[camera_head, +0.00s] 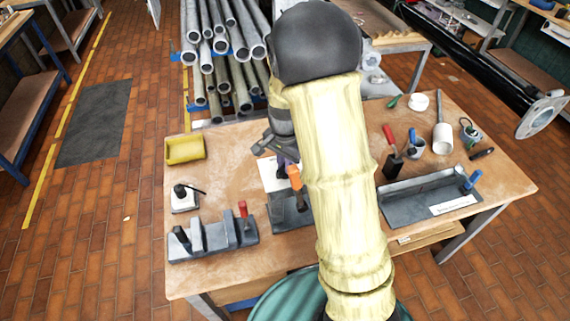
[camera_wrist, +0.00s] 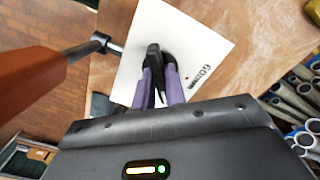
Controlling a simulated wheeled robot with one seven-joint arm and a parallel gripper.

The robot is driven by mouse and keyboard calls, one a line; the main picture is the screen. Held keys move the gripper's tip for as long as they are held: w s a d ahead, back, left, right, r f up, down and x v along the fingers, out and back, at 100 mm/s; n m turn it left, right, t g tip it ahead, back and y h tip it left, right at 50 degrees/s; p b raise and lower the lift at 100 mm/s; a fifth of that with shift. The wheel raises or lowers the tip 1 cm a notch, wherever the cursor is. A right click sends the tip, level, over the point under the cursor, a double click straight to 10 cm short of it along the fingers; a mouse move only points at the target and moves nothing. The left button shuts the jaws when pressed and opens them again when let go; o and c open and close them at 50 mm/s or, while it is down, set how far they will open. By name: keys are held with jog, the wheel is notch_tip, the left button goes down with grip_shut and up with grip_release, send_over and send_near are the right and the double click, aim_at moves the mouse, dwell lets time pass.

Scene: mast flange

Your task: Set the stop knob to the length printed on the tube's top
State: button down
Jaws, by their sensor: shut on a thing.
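My gripper (camera_wrist: 158,85) has its two purple fingers close together on a black pointed knob (camera_wrist: 154,58). I take this to be the stop knob, but the fingers hide part of it. The knob is over a white plate (camera_wrist: 205,35) with dark print that seems to include "60" and a small red dot. In the head view my gripper (camera_head: 286,163) is over the worktable beside the white plate (camera_head: 272,176), partly hidden by my arm. I cannot tell which thing is the tube or read a length on it.
An orange handle (camera_wrist: 35,85) is close on the left in the wrist view; it also shows in the head view (camera_head: 295,178) on a grey fixture (camera_head: 288,216). A clamp block (camera_head: 213,240), yellow tray (camera_head: 185,149) and grey channel tray (camera_head: 415,202) stand on the table (camera_head: 275,262).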

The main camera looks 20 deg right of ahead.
jog(key=shift+n, duration=0.6)
jog(key=c, duration=1.4)
grip_release()
jog(key=shift+c, duration=0.2)
jog(key=shift+r, duration=0.1)
notch_tip(320, 180, up, 17)
jog(key=b, duration=0.2)
jog(key=shift+r+b, duration=0.15)
jog(key=shift+b, duration=0.2)
